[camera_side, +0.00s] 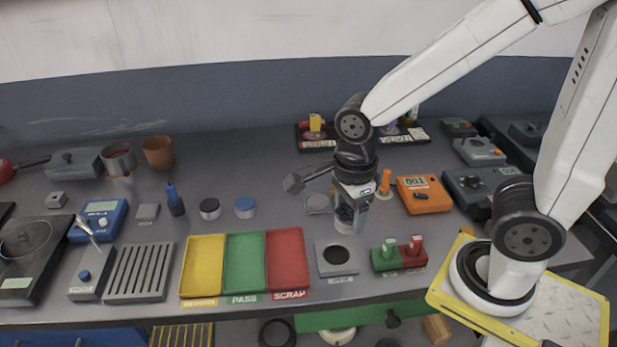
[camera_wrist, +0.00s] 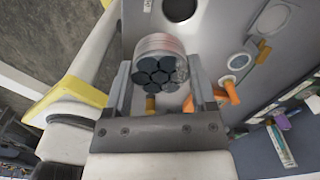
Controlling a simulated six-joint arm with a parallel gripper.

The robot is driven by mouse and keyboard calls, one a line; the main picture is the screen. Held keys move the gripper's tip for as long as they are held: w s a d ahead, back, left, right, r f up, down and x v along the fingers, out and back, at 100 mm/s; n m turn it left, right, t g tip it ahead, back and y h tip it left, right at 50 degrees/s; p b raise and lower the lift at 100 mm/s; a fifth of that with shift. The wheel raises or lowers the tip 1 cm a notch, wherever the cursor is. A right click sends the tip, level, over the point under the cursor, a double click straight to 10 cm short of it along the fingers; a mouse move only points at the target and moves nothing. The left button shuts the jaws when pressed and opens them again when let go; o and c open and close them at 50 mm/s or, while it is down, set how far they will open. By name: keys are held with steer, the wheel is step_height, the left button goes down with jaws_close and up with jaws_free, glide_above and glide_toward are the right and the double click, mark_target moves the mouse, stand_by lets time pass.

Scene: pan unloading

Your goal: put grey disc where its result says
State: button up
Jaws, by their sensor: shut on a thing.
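My gripper (camera_side: 350,215) points down over the right-middle of the bench. In the wrist view my gripper (camera_wrist: 160,78) is shut on a round cylinder (camera_wrist: 158,70) with a pinkish, see-through wall and several dark round cells on its face. I cannot tell whether this is the grey disc. In the side view the held piece is mostly hidden by the fingers. Three trays stand at the front: yellow (camera_side: 203,265), green (camera_side: 244,262) marked PASS, and red (camera_side: 286,259) marked SCRAP.
A grey plate with a dark round hole (camera_side: 336,257) lies right of the red tray. A green-and-red block (camera_side: 399,256) stands beside it. An orange meter (camera_side: 424,194) is to the right. The bench's front edge is close.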

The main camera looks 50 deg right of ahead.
steer(key=w+a+f, duration=0.1)
steer(key=w+f, duration=0.3)
steer(key=w, duration=0.5)
glide_above(285, 244)
steer(key=s, duration=0.1)
step_height(285, 244, down, 4)
steer(key=shift+s+d+f, duration=0.1)
steer(key=shift+s+f, duration=0.05)
steer(key=shift+f, duration=0.1)
steer(key=shift+w+f, duration=0.4)
steer(key=shift+w+f, duration=0.1)
steer(key=shift+f, duration=0.05)
steer(key=shift+w+f, duration=0.15)
steer(key=shift+f, duration=1.6)
steer(key=o, duration=1.2)
steer(key=shift+f, duration=0.1)
